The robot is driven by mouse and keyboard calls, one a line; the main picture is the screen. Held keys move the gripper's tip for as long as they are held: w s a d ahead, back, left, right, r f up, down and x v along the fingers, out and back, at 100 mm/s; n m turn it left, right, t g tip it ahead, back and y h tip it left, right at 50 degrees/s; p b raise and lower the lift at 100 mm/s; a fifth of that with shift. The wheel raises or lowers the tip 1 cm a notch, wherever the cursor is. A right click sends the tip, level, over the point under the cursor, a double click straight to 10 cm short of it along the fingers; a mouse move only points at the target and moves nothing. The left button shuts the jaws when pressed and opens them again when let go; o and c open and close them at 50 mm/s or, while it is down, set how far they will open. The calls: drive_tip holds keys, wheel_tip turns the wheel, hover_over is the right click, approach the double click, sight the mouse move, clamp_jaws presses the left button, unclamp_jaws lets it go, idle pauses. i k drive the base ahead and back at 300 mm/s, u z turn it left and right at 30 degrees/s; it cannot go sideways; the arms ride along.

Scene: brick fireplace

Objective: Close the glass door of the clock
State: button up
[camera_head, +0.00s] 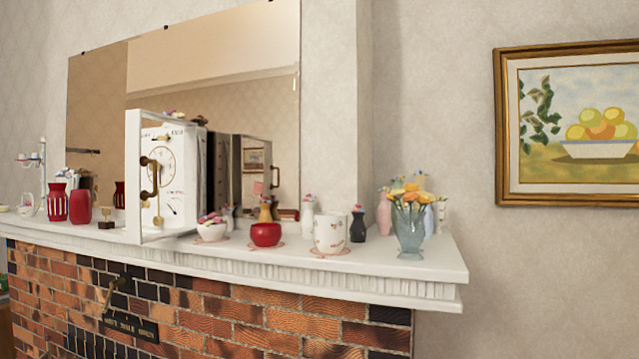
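The clock (185,150) is white with a round dial and stands on the mantel shelf against the mirror. Its glass door (133,175) has a white frame and stands open, swung out toward the front of the shelf. The dial shows through the pane. Brass fittings (150,180) show at the door, and I cannot tell which of them belong to the door and which to the clock. The exact opening angle is hard to tell. My gripper is not in view.
A white flowered bowl (212,231), a red pot (265,234) and a white mug (331,233) stand right of the clock. A flower vase (409,230) is near the right end. Red vases (81,206) stand left. The mirror (215,60) is behind; bricks (240,320) are below.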

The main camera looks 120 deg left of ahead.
sight(134, 196)
drive_tip(key=u, duration=4.55)
drive_tip(key=k, duration=0.5)
drive_tip(key=u, duration=0.35)
drive_tip(key=i, duration=0.9)
drive_tip(key=z, duration=0.8)
